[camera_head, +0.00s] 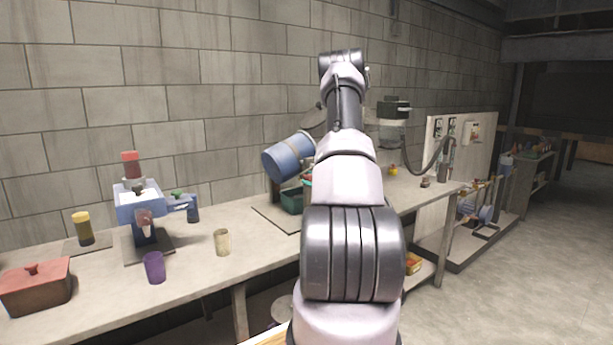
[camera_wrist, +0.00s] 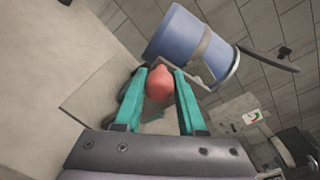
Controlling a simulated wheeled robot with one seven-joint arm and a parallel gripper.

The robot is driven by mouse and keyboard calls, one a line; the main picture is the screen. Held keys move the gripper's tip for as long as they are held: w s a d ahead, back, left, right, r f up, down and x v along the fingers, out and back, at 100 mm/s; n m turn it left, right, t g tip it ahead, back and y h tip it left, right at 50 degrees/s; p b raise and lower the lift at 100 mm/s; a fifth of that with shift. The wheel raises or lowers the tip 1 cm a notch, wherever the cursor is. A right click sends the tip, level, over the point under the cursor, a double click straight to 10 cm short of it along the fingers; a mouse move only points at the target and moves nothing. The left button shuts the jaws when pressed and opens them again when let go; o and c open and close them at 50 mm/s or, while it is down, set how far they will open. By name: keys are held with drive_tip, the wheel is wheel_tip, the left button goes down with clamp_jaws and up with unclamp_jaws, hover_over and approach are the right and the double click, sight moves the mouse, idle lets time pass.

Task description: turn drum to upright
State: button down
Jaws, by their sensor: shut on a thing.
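The blue drum (camera_head: 287,157) is held tilted, well off upright, above the bench in the head view, with a grey band around it. In the wrist view the drum (camera_wrist: 185,42) is just beyond my fingers. My gripper (camera_wrist: 160,74) has its teal fingers on both sides of a rounded red knob (camera_wrist: 159,84) and is shut on it. How the knob joins the drum's mount is hidden. In the head view my arm covers most of the gripper and knob.
A dark green bin (camera_head: 291,201) stands under the drum on the bench (camera_head: 190,277). To the left are a blue machine (camera_head: 139,204), a purple cup (camera_head: 154,267), a tan cup (camera_head: 222,242) and a red lidded box (camera_head: 36,289). A brick wall stands behind.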

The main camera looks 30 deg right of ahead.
drive_tip(key=d+f+n+h, duration=0.1)
drive_tip(key=d+f+n, duration=0.4)
drive_tip(key=n, duration=0.8)
drive_tip(key=shift+d+f, duration=0.2)
drive_tip(key=shift+d, duration=0.6)
drive_tip(key=c, duration=0.5)
unclamp_jaws()
drive_tip(key=shift+r, duration=0.1)
drive_tip(key=shift+w+d, duration=0.1)
